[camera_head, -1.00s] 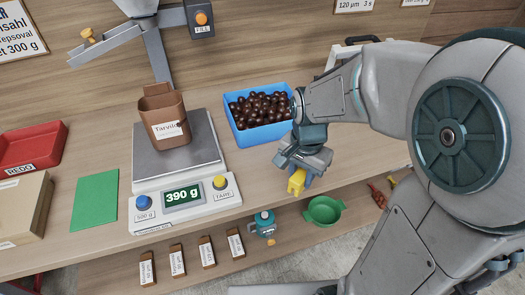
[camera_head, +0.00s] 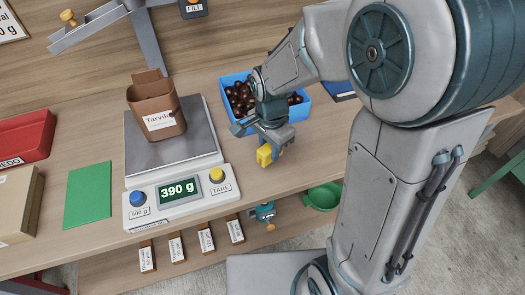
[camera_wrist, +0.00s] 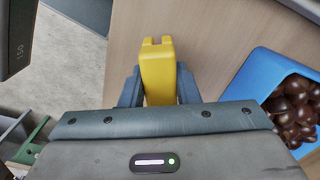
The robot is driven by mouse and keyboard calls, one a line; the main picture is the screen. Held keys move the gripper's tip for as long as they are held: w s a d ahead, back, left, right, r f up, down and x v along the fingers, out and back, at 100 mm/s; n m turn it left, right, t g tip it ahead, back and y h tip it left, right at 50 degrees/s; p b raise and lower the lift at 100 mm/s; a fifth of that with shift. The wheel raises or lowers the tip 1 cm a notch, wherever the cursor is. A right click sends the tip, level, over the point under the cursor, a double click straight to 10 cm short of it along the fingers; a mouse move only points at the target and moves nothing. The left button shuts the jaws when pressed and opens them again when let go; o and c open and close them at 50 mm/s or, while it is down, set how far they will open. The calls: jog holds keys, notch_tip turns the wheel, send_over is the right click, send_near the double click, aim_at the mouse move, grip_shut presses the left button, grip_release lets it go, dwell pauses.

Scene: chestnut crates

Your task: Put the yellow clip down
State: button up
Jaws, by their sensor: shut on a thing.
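My gripper (camera_head: 270,153) is shut on the yellow clip (camera_head: 264,156). In the wrist view the yellow clip (camera_wrist: 157,75) stands out between my two dark fingers (camera_wrist: 157,88). In the head view my gripper holds it over the front part of the wooden table, right of the scale and in front of the blue crate. I cannot tell whether the clip touches the table.
The blue crate of chestnuts (camera_head: 308,108) is behind my gripper, partly hidden by my arm. A green sheet (camera_head: 88,195) lies left. A green bowl (camera_head: 323,196) sits below the table edge.

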jog(key=shift+w+a+f, duration=0.7)
jog(key=shift+w+a, duration=0.05)
jog(key=shift+w, duration=0.1)
jog(key=shift+f, duration=2)
jog(key=shift+f, duration=0.2)
jog(key=o, duration=0.9)
jog(key=shift+o, duration=0.2)
jog(key=shift+r, duration=0.1)
